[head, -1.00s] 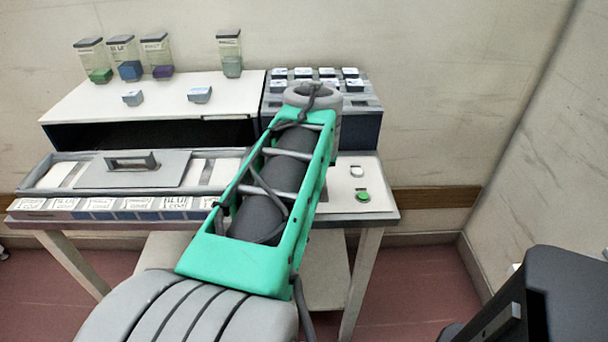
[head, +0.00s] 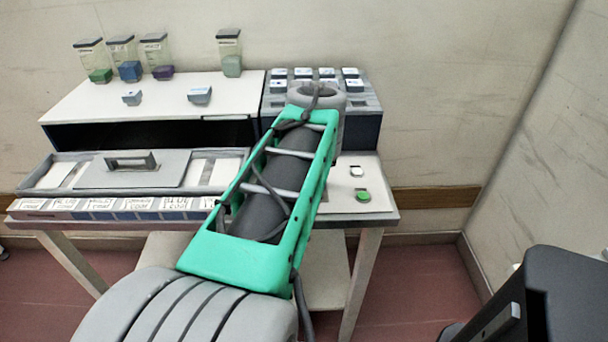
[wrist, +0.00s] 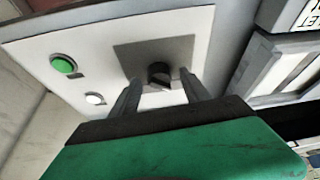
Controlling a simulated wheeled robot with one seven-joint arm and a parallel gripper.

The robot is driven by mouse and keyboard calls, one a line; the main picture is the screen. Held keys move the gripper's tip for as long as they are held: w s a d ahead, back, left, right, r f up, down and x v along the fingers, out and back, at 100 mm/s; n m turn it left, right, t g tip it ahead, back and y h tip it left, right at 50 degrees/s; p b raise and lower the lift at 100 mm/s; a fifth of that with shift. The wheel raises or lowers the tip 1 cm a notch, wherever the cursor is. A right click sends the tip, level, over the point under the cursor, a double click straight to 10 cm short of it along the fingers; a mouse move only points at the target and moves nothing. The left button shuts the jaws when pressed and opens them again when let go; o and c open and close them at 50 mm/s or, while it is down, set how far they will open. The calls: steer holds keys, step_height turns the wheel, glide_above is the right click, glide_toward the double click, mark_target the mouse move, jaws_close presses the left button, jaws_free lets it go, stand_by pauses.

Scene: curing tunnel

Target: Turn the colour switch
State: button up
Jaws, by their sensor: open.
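The colour switch (wrist: 160,74) is a small dark round knob on a grey square plate (wrist: 130,55) in the wrist view. My gripper (wrist: 161,88) is open, with one finger on each side of the knob in the picture. I cannot tell whether the fingertips touch it. In the head view my own arm hides the knob and the gripper. A green button (wrist: 64,65) and a white button (wrist: 95,99) sit on the same white panel (head: 345,205), left of the plate in the wrist view.
A long tray with a handled grey lid (head: 130,170) lies left of my arm. Behind it stands a white-topped tunnel (head: 150,95) bearing several jars and two small blocks. A rack of pale-topped blocks (head: 365,100) stands at the back right.

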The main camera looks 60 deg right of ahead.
steer(key=shift+r, duration=0.1)
steer(key=p+v, duration=0.1)
steer(key=v, duration=0.6)
steer(key=shift+a+r+p, duration=0.25)
steer(key=shift+p, duration=0.1)
steer(key=shift+s, duration=0.1)
